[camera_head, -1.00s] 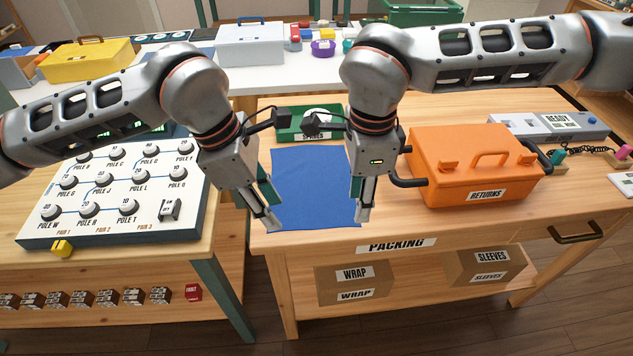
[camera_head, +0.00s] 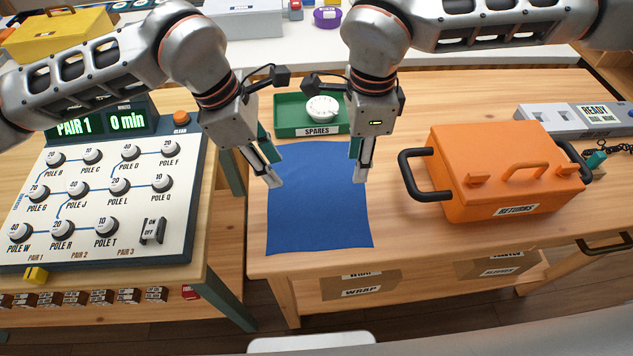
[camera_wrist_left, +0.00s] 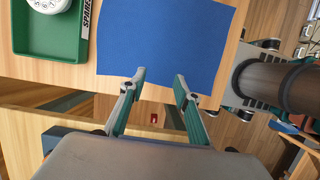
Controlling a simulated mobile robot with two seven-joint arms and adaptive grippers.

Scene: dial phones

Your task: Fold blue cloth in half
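The blue cloth (camera_head: 318,215) lies flat and spread out on the wooden table, with its near edge close to the table's front edge. It also fills the upper middle of the left wrist view (camera_wrist_left: 165,40). My left gripper (camera_head: 272,180) is over the cloth's left edge. In the left wrist view its two fingertips (camera_wrist_left: 160,76) are apart with nothing between them. My right gripper (camera_head: 360,175) is over the cloth's right side, in its far half. Its fingers overlap in the head view, so their gap is unclear. Neither gripper visibly lifts any cloth.
A green SPARES tray (camera_head: 285,130) with a white dial stands just behind the cloth. An orange RETURNS case (camera_head: 505,185) with black handles stands to the right. A dial panel (camera_head: 100,200) stands on the separate table to the left. Bare tabletop (camera_head: 400,225) lies between cloth and case.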

